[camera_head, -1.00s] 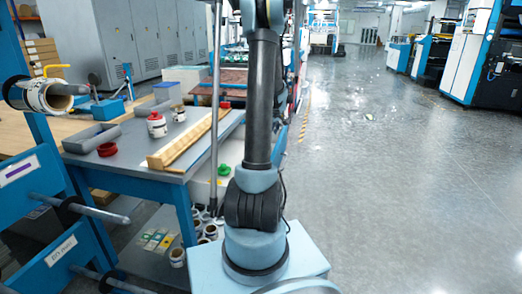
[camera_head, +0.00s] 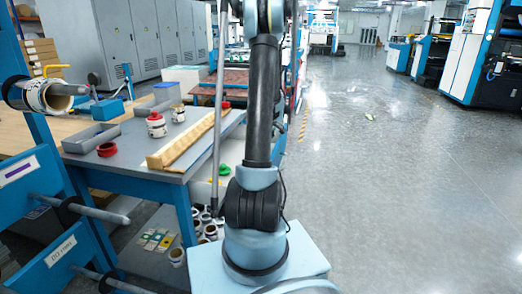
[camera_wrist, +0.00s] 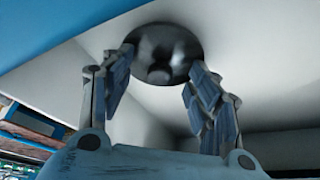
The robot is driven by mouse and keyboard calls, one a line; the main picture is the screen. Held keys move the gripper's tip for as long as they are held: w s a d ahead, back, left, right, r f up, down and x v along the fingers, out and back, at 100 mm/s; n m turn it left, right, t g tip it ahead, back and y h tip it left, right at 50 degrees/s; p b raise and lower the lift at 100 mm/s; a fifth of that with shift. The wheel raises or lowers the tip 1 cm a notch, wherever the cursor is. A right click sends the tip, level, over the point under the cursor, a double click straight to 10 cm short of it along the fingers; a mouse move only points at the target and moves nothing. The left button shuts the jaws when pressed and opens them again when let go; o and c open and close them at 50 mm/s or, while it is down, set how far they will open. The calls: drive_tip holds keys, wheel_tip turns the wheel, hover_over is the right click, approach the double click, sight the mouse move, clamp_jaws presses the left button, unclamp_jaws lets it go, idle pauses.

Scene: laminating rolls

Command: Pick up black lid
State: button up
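The black lid (camera_wrist: 160,52) is a round, glossy dark disc in the upper middle of the wrist view, against a white surface. My gripper (camera_wrist: 160,62) has one finger at the lid's left edge and the other at its right edge. The fingertips overlap or touch the lid's rim; whether they press on it is unclear. In the head view my arm stands upright in the middle, and neither my gripper nor the black lid can be made out.
A grey-topped workbench (camera_head: 150,180) at left holds a red lid (camera_head: 107,149), labelled jars (camera_head: 156,126) and a long tan bar (camera_head: 182,141). A green lid (camera_head: 224,170) lies below the top. A blue rack (camera_head: 30,190) with rods is at front left.

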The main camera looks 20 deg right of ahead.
drive_tip(key=shift+s, duration=0.1)
clamp_jaws()
